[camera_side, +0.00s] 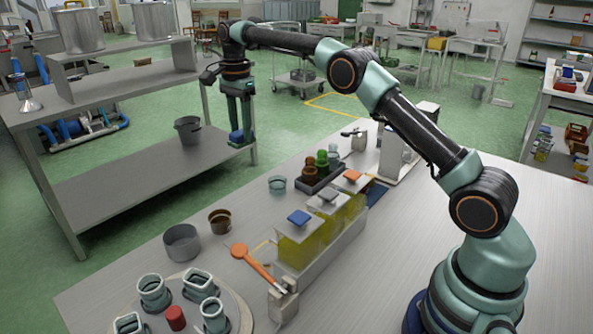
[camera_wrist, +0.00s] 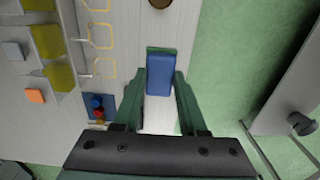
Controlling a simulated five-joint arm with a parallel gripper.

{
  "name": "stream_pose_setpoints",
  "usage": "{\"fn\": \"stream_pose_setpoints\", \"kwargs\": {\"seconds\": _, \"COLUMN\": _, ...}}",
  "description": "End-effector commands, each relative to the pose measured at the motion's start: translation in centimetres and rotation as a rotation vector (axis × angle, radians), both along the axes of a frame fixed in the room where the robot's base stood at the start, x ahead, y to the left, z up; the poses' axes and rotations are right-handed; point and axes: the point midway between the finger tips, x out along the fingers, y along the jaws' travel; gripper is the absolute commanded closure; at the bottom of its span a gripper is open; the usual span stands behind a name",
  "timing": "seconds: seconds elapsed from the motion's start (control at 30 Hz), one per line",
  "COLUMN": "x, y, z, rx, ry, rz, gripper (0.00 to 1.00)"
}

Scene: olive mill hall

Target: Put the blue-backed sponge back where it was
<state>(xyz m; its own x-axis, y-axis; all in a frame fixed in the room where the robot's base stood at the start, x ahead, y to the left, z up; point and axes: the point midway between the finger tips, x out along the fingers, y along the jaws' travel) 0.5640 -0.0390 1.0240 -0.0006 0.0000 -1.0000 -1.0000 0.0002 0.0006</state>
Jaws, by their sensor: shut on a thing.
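The blue-backed sponge (camera_wrist: 160,75) is held between the fingertips of my gripper (camera_wrist: 162,85). Its blue back faces the wrist camera, and a green edge shows at its far end. In the side view the sponge (camera_side: 236,137) sits at the bottom of my gripper (camera_side: 240,122), which points down beyond the far edge of the worktable in the picture, in front of the steel rack. In the wrist view the sponge lies over the pale table surface, near the green floor. Whether it touches anything below cannot be told.
Oil containers with blue, grey and orange tops (camera_side: 300,217) stand mid-table. A tray of bottles (camera_side: 318,180), a glass dish (camera_side: 277,184), a brown cup (camera_side: 220,221) and a grey pot (camera_side: 183,242) stand nearby. An orange spoon (camera_side: 258,267) lies in front. The right side of the table is bare.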

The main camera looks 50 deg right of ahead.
Motion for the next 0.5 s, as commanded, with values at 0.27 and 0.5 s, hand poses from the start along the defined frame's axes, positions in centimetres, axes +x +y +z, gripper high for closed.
{"fn": "stream_pose_setpoints", "kwargs": {"seconds": 0.27, "x": 0.0, "y": -0.2, "z": -1.9, "rx": 0.0, "ry": 0.004, "rz": 0.0, "gripper": 1.0}}
{"fn": "stream_pose_setpoints", "kwargs": {"seconds": 0.5, "x": -0.1, "y": -0.2, "z": -7.8, "rx": 0.0, "ry": 0.005, "rz": 0.0, "gripper": 1.0}}
